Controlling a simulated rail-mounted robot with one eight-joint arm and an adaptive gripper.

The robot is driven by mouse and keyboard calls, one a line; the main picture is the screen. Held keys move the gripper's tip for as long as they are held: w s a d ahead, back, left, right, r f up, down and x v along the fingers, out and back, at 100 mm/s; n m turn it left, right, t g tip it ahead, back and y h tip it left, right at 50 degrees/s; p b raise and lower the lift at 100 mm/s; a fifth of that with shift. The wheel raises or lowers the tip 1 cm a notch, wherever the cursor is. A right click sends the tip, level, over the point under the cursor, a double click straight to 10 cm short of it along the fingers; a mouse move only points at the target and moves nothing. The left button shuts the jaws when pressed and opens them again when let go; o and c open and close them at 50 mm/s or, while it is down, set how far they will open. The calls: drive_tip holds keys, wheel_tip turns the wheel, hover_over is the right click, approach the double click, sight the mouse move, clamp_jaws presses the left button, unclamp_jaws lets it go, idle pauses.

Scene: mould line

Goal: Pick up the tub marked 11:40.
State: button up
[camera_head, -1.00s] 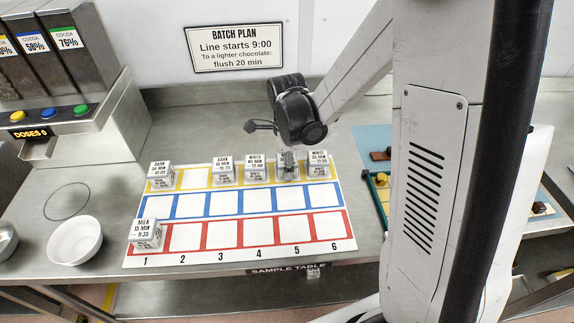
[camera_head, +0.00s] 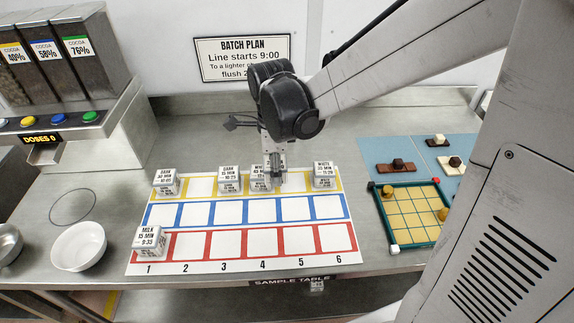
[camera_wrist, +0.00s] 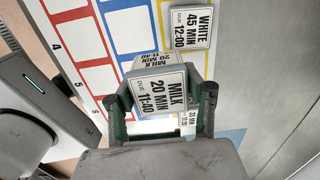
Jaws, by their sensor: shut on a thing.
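My gripper (camera_head: 276,178) is shut on a white tub. In the wrist view, the tub's label (camera_wrist: 165,94) reads MILK, 20 MIN, DUE 11:40, and its other labelled face shows the same time. The green-edged fingers (camera_wrist: 163,104) press on its two sides. In the head view the gripper is over the yellow row around columns 4 and 5, and it hides most of the tub. A white tub marked WHITE 45 MIN 12:00 (camera_wrist: 191,25) stands close beside it. How high the held tub is, I cannot tell exactly.
Another tub (camera_head: 324,175) stands in yellow column 6, others in columns 3 (camera_head: 229,180) and 1 (camera_head: 166,181). A milk tub (camera_head: 149,242) stands in red column 1. The blue row is empty. A bowl (camera_head: 78,246) is left, a green-framed board (camera_head: 412,243) right.

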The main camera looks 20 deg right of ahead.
drive_tip(key=s+a+r, duration=0.2)
drive_tip(key=a, duration=0.1)
drive_tip(key=shift+a+r, duration=0.15)
wheel_tip(320, 180, up, 8)
drive_tip(key=p, duration=0.4)
drive_tip(key=shift+s+a+f+p, duration=0.2)
drive_tip(key=shift+s+a+p, duration=0.1)
drive_tip(key=shift+a, duration=0.15)
